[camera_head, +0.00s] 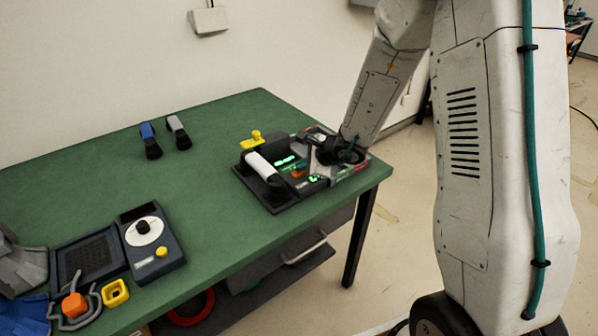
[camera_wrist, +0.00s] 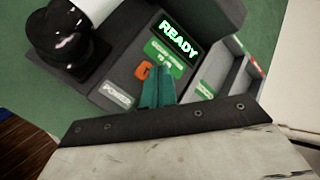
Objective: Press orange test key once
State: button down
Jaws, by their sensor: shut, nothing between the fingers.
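The orange test key (camera_wrist: 142,71) shows in the wrist view on the dark panel of the paging phone, just left of my fingertips. My gripper (camera_wrist: 160,74) has its teal fingers together, with nothing between them. The fingertips are beside the key over the panel; I cannot tell whether they touch it. A display (camera_wrist: 179,40) above reads READY in green, with a green label under it. In the head view the paging phone (camera_head: 275,204) stands at the table's right end, with a white handset (camera_head: 262,167) on its left side; my arm partly hides the unit.
The green table (camera_head: 215,125) has free room left of the phone. A blue-headed item (camera_head: 147,132) and a grey-headed one (camera_head: 178,126) stand behind. A dial unit (camera_head: 165,262) and a yellow square piece (camera_head: 115,293) lie at the left front.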

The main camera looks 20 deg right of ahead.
aim_at(303, 173)
jog(key=shift+f, duration=0.2)
dwell(0.5)
jog(key=shift+r, duration=0.85)
jog(key=shift+r, duration=2.55)
